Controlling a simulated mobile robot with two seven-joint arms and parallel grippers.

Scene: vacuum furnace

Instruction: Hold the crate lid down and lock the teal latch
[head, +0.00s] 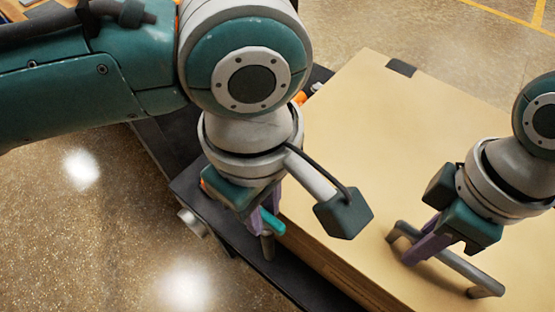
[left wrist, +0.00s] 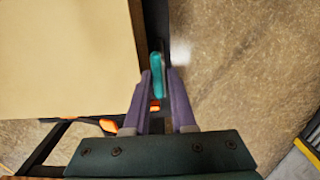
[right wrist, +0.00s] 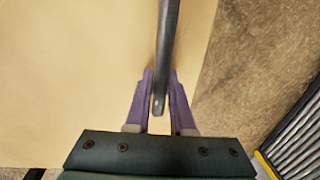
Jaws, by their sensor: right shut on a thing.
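The tan crate lid (head: 350,130) lies flat on the crate, with a grey bar handle (head: 462,268) on top. My right gripper (head: 418,246) is shut on this handle; the right wrist view shows the bar (right wrist: 160,95) between its purple fingers. The teal latch (head: 272,222) is at the crate's near left side. My left gripper (head: 262,212) is over it, partly hidden by its own wrist. In the left wrist view the latch (left wrist: 157,75) lies between the fingertips, with a narrow gap at the right finger. The latch's base is mostly hidden.
A dark platform edge (head: 310,285) runs below the crate's left side, with a grey cylindrical part (head: 191,221) sticking out. A dark patch (head: 401,68) is at the lid's far edge. Speckled floor (head: 95,245) lies open on the left.

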